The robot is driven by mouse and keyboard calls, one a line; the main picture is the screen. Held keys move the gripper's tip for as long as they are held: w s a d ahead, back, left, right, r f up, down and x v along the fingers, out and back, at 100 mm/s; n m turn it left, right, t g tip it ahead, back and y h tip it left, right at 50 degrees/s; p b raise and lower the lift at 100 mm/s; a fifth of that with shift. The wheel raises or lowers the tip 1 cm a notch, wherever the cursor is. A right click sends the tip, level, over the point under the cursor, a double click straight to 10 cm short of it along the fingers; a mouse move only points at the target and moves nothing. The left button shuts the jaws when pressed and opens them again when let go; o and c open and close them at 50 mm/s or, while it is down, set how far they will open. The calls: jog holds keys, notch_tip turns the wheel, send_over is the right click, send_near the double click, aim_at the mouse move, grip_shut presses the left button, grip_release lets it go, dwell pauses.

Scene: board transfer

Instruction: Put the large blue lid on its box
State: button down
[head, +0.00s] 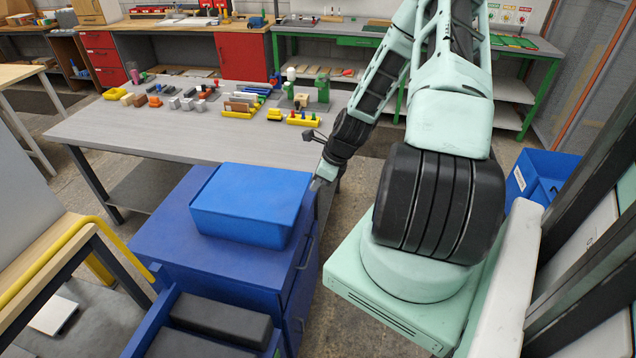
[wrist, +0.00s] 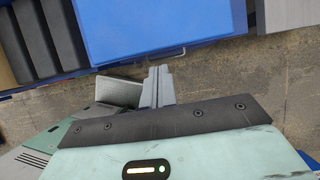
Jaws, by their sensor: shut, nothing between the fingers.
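A large blue lid (head: 256,188) lies flat over the top of its blue box (head: 235,230), which stands on a dark blue cabinet. The lid covers the opening, so the inside is hidden; I see no clear gap, but cannot tell how firmly it sits. My gripper (head: 317,184) is by the right edge of the box in the head view, its tips small and partly hard to make out. In the wrist view my gripper (wrist: 159,80) is shut and empty, with its tips just short of the blue lid (wrist: 155,25).
The blue cabinet (head: 160,235) has dark blocks (head: 215,320) in a tray at its front. A grey table (head: 130,130) behind holds several small parts and tools. A yellow rail (head: 60,262) is at left. Bare floor (head: 340,225) lies right of the cabinet.

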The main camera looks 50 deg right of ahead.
jog(key=shift+w+a+f+b, duration=0.35)
jog(key=shift+w+f+b, duration=0.2)
jog(key=shift+w+f, duration=0.25)
jog(key=shift+w+a+f+b, duration=0.35)
jog(key=shift+w+f+b, duration=0.2)
jog(key=shift+w, duration=0.4)
jog(key=shift+w+a+f+b, duration=0.35)
jog(key=shift+w+f+b, duration=0.2)
jog(key=shift+w+f, duration=0.25)
jog(key=shift+w+r, duration=0.1)
jog(key=shift+w, duration=0.05)
jog(key=shift+s+d, duration=0.25)
jog(key=shift+s, duration=0.35)
jog(key=shift+s+d, duration=0.2)
jog(key=shift+s, duration=0.4)
notch_tip(320, 180, up, 7)
jog(key=p, duration=0.6)
send_over(303, 196)
jog(key=shift+s+d, duration=0.2)
jog(key=shift+s, duration=0.25)
